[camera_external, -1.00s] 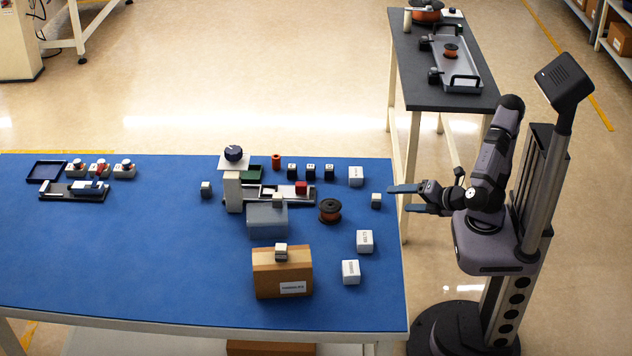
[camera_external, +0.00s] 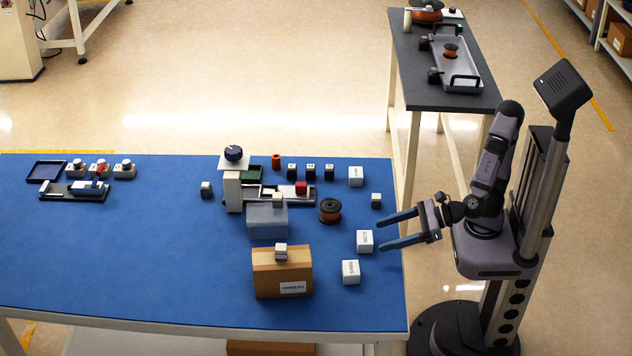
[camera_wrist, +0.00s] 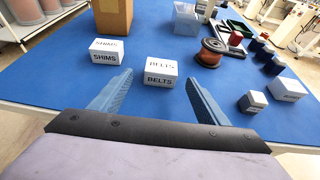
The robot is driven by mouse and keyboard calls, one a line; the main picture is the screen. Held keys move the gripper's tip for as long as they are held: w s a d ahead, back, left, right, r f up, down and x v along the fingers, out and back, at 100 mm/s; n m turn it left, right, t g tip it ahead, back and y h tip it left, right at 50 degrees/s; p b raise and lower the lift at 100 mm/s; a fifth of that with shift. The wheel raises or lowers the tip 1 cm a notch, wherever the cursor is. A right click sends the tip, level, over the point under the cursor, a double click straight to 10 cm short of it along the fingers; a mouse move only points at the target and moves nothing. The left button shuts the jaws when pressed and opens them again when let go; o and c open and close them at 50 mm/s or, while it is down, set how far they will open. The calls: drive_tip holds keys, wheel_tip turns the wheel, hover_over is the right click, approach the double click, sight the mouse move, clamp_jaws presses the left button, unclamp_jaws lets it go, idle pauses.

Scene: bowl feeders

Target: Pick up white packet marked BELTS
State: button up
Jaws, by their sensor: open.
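The white packet marked BELTS (camera_wrist: 160,75) stands on the blue table in the middle of the wrist view, its label facing me. It also shows near the table's right edge in the external view (camera_external: 365,241). My gripper (camera_external: 381,233) is open and empty, its two blue fingers pointing left toward the packet. In the wrist view my fingers (camera_wrist: 157,96) are spread wide, one on each side, with the packet a little beyond their tips. It looks apart from both fingers.
A white SHIMS packet (camera_wrist: 106,52) stands just left of BELTS in the wrist view. A copper spool (camera_external: 330,210), a cardboard box (camera_external: 268,280) and a grey bin (camera_external: 262,224) stand behind.

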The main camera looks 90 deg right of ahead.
sight(365, 237)
drive_tip(key=shift+p+x, duration=0.3)
drive_tip(key=shift+x, duration=0.65)
drive_tip(key=shift+w+f, duration=0.1)
drive_tip(key=shift+b+x, duration=0.75)
drive_tip(key=shift+x, duration=1.75)
drive_tip(key=shift+r, duration=0.25)
drive_tip(key=c, duration=1.2)
